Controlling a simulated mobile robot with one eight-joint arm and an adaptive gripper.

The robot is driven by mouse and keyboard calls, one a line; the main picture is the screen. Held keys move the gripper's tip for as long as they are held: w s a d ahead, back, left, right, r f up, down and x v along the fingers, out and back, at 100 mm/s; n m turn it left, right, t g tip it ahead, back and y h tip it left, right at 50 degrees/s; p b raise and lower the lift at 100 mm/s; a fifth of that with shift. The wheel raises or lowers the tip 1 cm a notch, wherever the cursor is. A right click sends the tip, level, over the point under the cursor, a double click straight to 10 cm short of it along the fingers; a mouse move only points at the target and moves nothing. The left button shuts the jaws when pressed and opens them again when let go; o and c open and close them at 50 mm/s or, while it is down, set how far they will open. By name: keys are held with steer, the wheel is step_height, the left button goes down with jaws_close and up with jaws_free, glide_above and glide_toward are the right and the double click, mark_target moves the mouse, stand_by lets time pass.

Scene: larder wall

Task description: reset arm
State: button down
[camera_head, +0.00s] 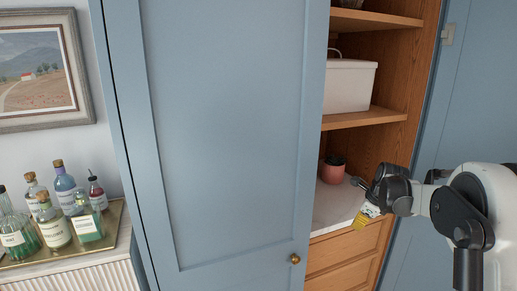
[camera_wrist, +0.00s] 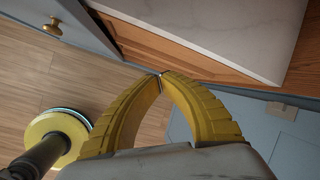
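My gripper (camera_head: 363,217) is at the right in the head view, just in front of the white counter inside the larder. In the wrist view its two yellow fingers (camera_wrist: 160,74) curve inward and their tips meet. Nothing shows between them, so it is shut and empty. My arm reaches in from the right edge of the head view.
The marble counter (camera_wrist: 232,25) lies close beyond the fingertips, above wooden drawers (camera_head: 343,252). A red jar (camera_head: 332,172) stands on it. A white box (camera_head: 349,86) sits on a shelf above. A blue door (camera_head: 225,130) stands left; bottles (camera_head: 55,228) stand on a tray farther left.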

steer(key=s+a+r+n+t, duration=0.1)
steer(key=s+a+r+n, duration=0.5)
steer(key=s, duration=0.3)
steer(key=s+a+r+n, duration=0.5)
steer(key=s+r+n, duration=0.1)
steer(key=s, duration=0.3)
steer(key=s+a+f+n, duration=0.2)
steer(key=s+n, duration=0.4)
steer(key=s, duration=0.3)
steer(key=s+a+f+n+t+h, duration=0.1)
steer(key=s+a+f+n, duration=0.1)
steer(key=s+n, duration=0.5)
steer(key=s+a, duration=0.1)
steer(key=s, duration=0.2)
steer(key=shift+a+t, duration=0.2)
steer(key=shift+t, duration=0.1)
